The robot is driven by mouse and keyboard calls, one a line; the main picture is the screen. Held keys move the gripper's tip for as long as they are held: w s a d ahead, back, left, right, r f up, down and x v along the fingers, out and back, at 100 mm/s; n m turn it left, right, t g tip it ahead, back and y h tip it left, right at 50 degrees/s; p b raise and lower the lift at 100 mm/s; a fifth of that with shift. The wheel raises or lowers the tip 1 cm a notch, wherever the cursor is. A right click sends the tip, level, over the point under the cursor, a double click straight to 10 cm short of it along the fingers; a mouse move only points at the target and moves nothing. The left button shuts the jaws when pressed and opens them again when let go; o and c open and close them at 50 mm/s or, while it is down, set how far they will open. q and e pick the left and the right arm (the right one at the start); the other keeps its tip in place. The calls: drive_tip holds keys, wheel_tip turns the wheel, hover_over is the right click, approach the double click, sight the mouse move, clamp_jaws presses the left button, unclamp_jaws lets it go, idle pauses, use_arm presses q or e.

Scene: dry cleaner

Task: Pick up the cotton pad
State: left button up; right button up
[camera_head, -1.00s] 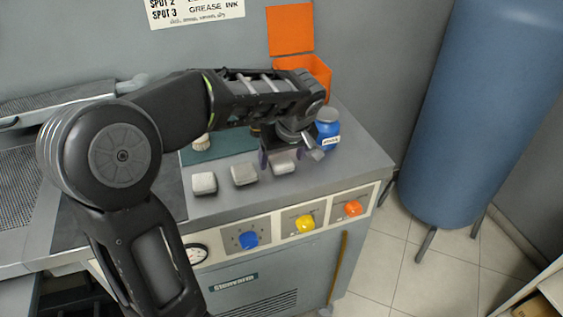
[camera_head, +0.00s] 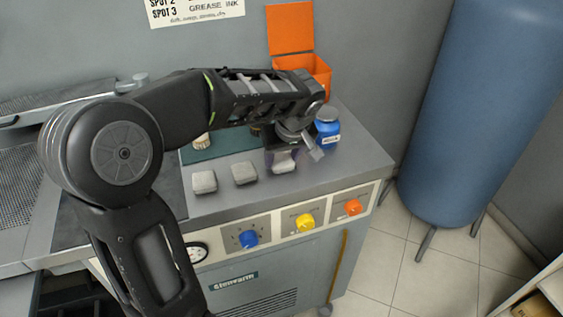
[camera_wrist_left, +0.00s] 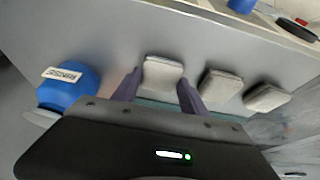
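Three pale cotton pads lie in a row on the grey machine top. The right-hand pad (camera_head: 283,165) in the head view is the one at my left gripper; the others are the middle pad (camera_head: 244,173) and the left pad (camera_head: 204,182). In the left wrist view my left gripper (camera_wrist_left: 160,84) is open, its purple fingers on either side of the pad nearest the blue bottle (camera_wrist_left: 162,70). I cannot tell whether the fingers touch it. The other two pads (camera_wrist_left: 221,86) (camera_wrist_left: 266,97) lie to the right there. My right gripper is not in view.
A blue bottle (camera_head: 327,128) stands close to the right of my left gripper. An orange open box (camera_head: 318,72) and a green mat (camera_head: 225,146) are behind. Colored knobs line the front panel. A large blue tank (camera_head: 490,110) stands at right.

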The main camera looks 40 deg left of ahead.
sight(282, 160)
use_arm(q)
drive_tip(key=c, duration=0.9)
wheel_tip(282, 160, up, 10)
idle(0.6)
